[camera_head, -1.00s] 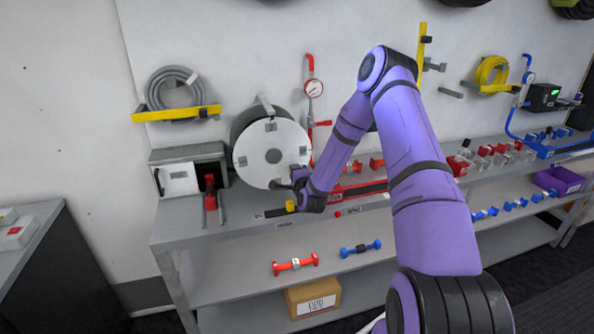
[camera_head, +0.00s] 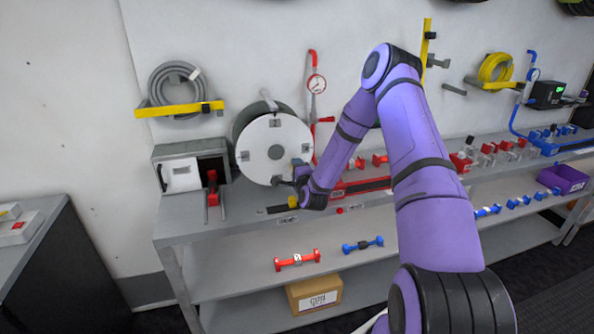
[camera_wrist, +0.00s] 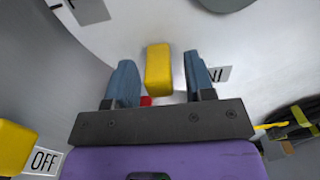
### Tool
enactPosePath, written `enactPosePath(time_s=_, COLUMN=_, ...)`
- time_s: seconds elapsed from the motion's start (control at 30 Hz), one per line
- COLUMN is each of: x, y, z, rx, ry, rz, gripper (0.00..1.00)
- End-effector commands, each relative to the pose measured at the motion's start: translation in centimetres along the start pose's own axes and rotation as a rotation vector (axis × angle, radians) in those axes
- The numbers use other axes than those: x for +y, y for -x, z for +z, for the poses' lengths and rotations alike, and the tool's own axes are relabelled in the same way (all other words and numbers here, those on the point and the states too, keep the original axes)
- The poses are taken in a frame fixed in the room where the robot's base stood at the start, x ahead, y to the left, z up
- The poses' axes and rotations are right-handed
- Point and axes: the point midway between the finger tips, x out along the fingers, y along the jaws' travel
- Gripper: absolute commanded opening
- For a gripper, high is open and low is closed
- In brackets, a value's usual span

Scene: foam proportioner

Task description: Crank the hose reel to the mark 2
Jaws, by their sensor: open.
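The hose reel has a round white face (camera_head: 262,137) and a dark drum behind it, standing on the bench against the wall. Small grey mark plates sit around its face, too small to read in the head view. In the wrist view, one plate at the upper left (camera_wrist: 86,10) shows a single stroke. Another plate (camera_wrist: 218,74) shows strokes but is partly hidden by a finger. A yellow handle (camera_wrist: 158,70) stands between the two blue fingers of my gripper (camera_wrist: 160,62), with gaps on both sides. My gripper is open at the lower right of the reel face.
A yellow knob with an OFF label (camera_wrist: 43,160) is close at the lower left in the wrist view. A grey box with a red lever (camera_head: 212,186) stands left of the reel. A red pipe with a gauge (camera_head: 317,84) rises to its right.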

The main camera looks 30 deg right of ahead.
Motion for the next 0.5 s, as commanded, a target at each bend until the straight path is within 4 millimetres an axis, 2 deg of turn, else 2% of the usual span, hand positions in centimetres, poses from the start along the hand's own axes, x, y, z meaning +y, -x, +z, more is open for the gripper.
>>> enactPosePath(time_s=0.17, x=0.0, y=1.2, z=0.0, rx=0.000, ry=0.000, rz=0.001, gripper=0.49)
enactPosePath(time_s=0.5, x=0.1, y=7.3, z=0.0, rx=0.000, ry=0.000, rz=0.003, gripper=0.49)
